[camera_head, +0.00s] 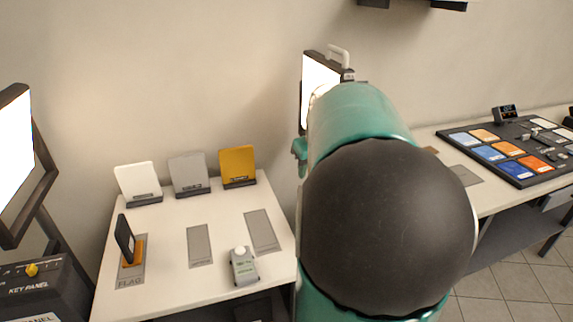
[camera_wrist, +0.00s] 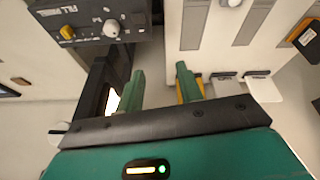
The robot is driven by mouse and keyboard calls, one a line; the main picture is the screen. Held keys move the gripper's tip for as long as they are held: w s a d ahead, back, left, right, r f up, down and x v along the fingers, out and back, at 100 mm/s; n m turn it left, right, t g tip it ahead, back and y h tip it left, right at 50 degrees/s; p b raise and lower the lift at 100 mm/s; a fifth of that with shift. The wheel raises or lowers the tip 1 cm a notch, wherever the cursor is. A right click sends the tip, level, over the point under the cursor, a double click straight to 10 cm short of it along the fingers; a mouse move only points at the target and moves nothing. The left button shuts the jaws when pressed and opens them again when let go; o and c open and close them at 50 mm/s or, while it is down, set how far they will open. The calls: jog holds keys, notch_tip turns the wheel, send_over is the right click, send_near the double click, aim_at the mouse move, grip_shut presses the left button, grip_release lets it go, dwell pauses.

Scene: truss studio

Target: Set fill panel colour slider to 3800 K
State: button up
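The fill panel's control box (camera_wrist: 95,18) is at the upper left of the wrist view, with its lettering upside down and only partly legible. On its face are a yellow knob (camera_wrist: 67,32) and a white knob (camera_wrist: 111,28); the scale values are too small to read. My gripper (camera_wrist: 160,69) is open and empty, its green fingers apart below and right of the box, not visibly touching a knob. In the head view the lit fill panel (camera_head: 318,78) stands behind my arm, which hides its lower part, its control box and most of my gripper.
A white table holds white (camera_head: 138,182), grey (camera_head: 188,172) and yellow (camera_head: 238,164) cards, a black flag (camera_head: 125,238) and a meter with a white dome (camera_head: 243,265). The key panel's box (camera_head: 35,288) is at left. A board of coloured tiles (camera_head: 510,150) lies at right.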

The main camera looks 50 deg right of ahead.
jog(key=s+d+f+m, duration=0.1)
jog(key=s+d+f, duration=0.1)
jog(key=s+d, duration=0.55)
jog(key=s+d+f+m, duration=0.15)
jog(key=s+d, duration=0.35)
jog(key=d, duration=0.6)
jog(key=shift+n+t, duration=0.3)
jog(key=shift+n, duration=0.05)
jog(key=x, duration=1.4)
jog(key=shift+w+d, duration=0.15)
jog(key=shift+d, duration=0.05)
grip_shut()
